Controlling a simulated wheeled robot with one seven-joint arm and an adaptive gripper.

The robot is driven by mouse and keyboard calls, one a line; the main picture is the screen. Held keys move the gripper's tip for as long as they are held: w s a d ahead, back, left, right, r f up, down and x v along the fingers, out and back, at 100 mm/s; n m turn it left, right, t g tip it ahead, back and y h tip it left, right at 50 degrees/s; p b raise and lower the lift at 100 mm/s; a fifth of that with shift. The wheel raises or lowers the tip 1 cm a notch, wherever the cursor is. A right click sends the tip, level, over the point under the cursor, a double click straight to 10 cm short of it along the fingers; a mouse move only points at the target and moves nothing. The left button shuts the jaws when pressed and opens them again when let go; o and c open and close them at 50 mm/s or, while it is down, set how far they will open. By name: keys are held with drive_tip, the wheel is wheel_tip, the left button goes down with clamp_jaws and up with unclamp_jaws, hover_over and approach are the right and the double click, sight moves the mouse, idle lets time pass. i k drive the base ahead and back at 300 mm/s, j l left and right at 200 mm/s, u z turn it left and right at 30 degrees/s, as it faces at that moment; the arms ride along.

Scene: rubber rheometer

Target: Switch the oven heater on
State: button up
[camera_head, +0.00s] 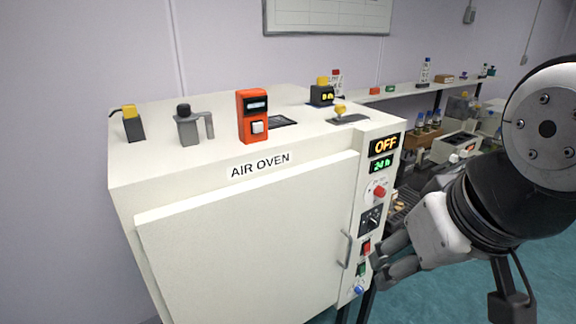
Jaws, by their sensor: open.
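The white air oven (250,240) stands in front of me with its door shut. Its upper display (385,145) reads OFF in orange, and a smaller green display (382,166) seems to read 24 h. Below these on the right-hand panel are a red round button (380,191), a dark rotary switch (371,219), a small red switch (366,247), a green switch (361,269) and a blue knob (358,289). Which control is the heater's is not legible. My gripper (376,270) is open and empty, just right of the panel's lower controls; contact cannot be told.
Several small devices stand on the oven top, including an orange meter (253,116) and a grey clamp-like piece (190,126). The door handle (345,249) sticks out left of the panel. A cluttered bench (450,145) lies behind my arm at right.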

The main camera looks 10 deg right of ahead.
sight(366, 250)
drive_tip(key=i+j+z, duration=0.2)
drive_tip(key=z, duration=0.15)
drive_tip(key=i+j+z, duration=0.15)
drive_tip(key=j+z, duration=0.2)
drive_tip(key=k, duration=0.65)
